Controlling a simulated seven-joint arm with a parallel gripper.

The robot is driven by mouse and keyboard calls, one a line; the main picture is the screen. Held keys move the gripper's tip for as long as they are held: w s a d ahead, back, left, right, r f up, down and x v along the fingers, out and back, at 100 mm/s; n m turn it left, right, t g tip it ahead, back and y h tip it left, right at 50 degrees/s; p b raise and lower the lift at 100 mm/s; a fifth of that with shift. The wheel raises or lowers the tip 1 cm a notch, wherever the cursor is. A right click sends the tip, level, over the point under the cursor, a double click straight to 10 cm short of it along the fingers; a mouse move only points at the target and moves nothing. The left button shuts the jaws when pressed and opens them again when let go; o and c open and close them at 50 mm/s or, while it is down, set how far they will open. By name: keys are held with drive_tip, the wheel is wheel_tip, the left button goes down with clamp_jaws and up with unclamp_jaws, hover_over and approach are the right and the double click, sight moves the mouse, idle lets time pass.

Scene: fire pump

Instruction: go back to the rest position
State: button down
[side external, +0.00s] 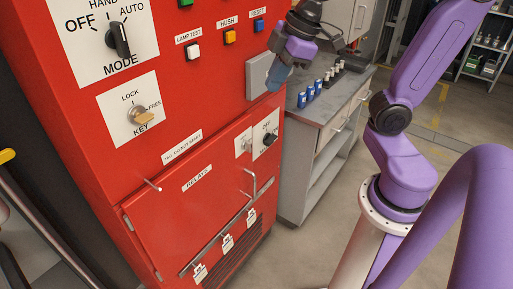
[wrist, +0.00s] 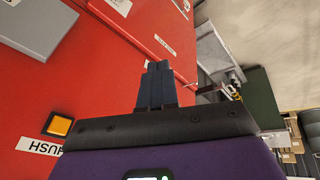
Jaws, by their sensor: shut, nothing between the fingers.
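My gripper (side external: 279,76) is in front of the right part of the red control cabinet (side external: 190,110), near a grey box (side external: 259,76) on its face. From the side I cannot tell whether it touches that box. In the wrist view my gripper's dark fingers (wrist: 154,82) are together with nothing between them. The red cabinet front (wrist: 95,75) fills the left of that view. No rest position is marked in either view.
The cabinet carries a mode knob (side external: 118,40), a key switch (side external: 142,116), push buttons such as the amber one (side external: 229,37), and a lower door handle (side external: 252,185). A grey bench (side external: 325,108) with blue cans (side external: 306,97) stands to the right. Open floor (side external: 310,245) lies in front.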

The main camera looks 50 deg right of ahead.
drive_tip(key=s+a+f+n+g+h, duration=0.1)
drive_tip(key=s+a+f+g, duration=0.1)
drive_tip(key=s+f, duration=0.9)
drive_tip(key=s+g, duration=0.1)
drive_tip(key=s, duration=0.2)
drive_tip(key=shift+s+a+g+h, duration=0.3)
drive_tip(key=shift+g, duration=0.1)
